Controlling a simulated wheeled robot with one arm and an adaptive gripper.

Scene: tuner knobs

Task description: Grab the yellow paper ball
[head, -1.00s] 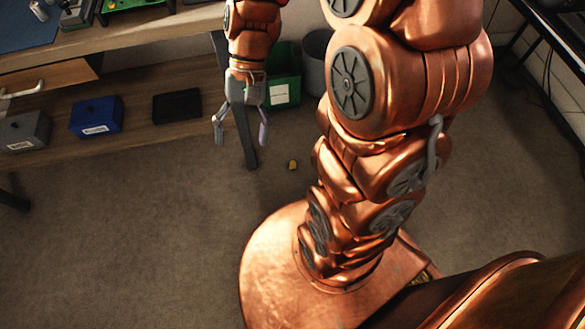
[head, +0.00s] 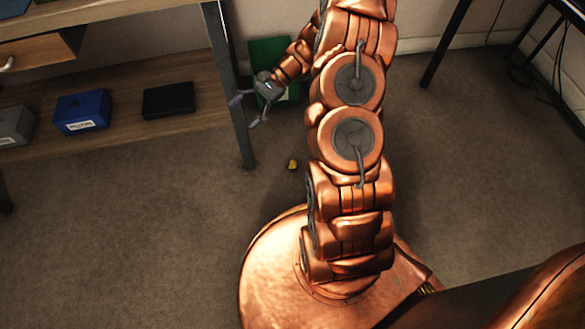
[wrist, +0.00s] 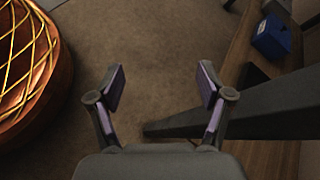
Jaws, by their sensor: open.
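The yellow paper ball (head: 292,164) is a small crumpled piece on the carpet, between the grey table leg and my base. My gripper (head: 247,112) hangs in front of the table leg in the head view, up and left of the ball in the picture, with its fingers spread and pointing left and down. In the wrist view my gripper (wrist: 162,85) shows two fingers with purple pads, wide apart, with only carpet between them. The ball is not visible in the wrist view.
The grey table leg (head: 235,110) stands close to my gripper and crosses the wrist view (wrist: 240,115). A blue box (head: 82,112) and a black box (head: 168,100) sit on the low shelf. A green bin (head: 272,52) is behind my forearm. Carpet around the ball is clear.

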